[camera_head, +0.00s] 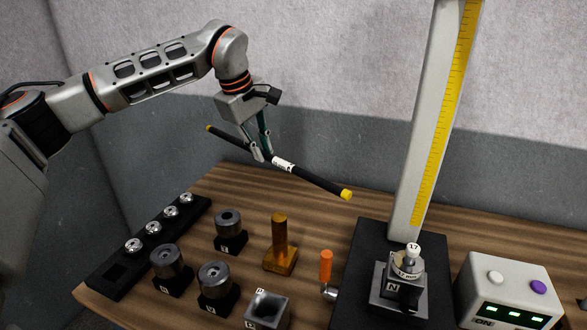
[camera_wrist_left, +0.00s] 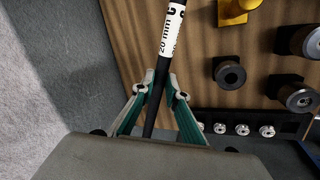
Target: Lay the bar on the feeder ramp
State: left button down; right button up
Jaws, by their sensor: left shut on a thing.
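The bar (camera_head: 314,178) is a thin black rod with yellow ends and a white label near its middle. It hangs in the air above the back of the wooden table, tilted down to the right. My left gripper (camera_head: 262,154) is shut on the bar just left of the label. In the left wrist view the bar (camera_wrist_left: 151,118) runs between the fingers of my left gripper (camera_wrist_left: 158,95), and its label reads "20 mm". I cannot make out a feeder ramp in either view. My right gripper is not in view.
Below stand a black rack (camera_head: 113,287) with several shiny balls, several dark ring blocks (camera_head: 228,231), a brass post (camera_head: 279,240) and an orange-handled tool (camera_head: 326,268). A tall column with a yellow scale (camera_head: 440,120) and a control box (camera_head: 508,290) stand at right.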

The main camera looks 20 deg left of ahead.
aim_at(269, 218)
pick_arm(q)
jog(key=f, duration=1.9)
jog(key=shift+w+f, duration=0.1)
jog(key=shift+w, duration=0.1)
jog(key=c, duration=2.3)
grip_release()
jog(key=shift+s+f, duration=0.15)
jog(key=shift+f, duration=0.15)
jog(key=shift+c, duration=0.2)
jog(key=shift+o, duration=0.2)
jog(key=shift+r, duration=0.1)
